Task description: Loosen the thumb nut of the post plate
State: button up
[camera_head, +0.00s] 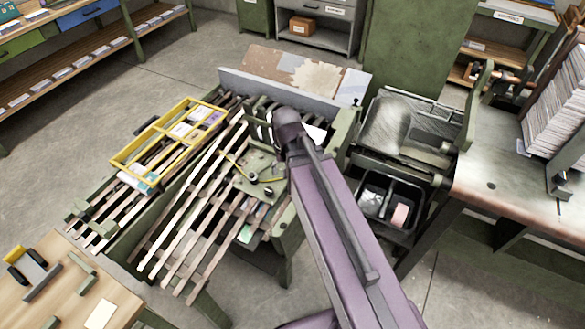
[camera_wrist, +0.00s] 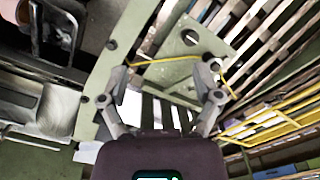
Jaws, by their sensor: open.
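The post plate (camera_head: 262,160) is a flat green plate on the slatted machine, beside my wrist in the head view. A small dark round knob (camera_head: 253,177) on it may be the thumb nut; the picture is too small to be sure. In the wrist view the plate (camera_wrist: 186,42) shows a round hole, and a small round fitting (camera_wrist: 214,65) stands near its corner. My gripper (camera_wrist: 168,88) is open, its fingers spread wide with nothing held between them. The right fingertip appears near the round fitting; I cannot tell if they touch. In the head view my arm hides the fingers.
A yellow wire (camera_wrist: 236,72) curves past the plate. Wooden slats (camera_head: 190,215) run down to the left, with a yellow frame (camera_head: 148,150) beside them. A black bin (camera_head: 390,200) and a workbench (camera_head: 510,160) stand to the right.

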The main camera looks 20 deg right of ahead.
jog(key=shift+s+d+r+n+p, duration=0.25)
jog(key=shift+s+d+r+n, duration=0.05)
jog(key=shift+s+n, duration=0.25)
jog(key=shift+s+d+r+n+p, duration=0.2)
jog(key=shift+s+d+r+n, duration=0.1)
jog(key=shift+s+n, duration=0.2)
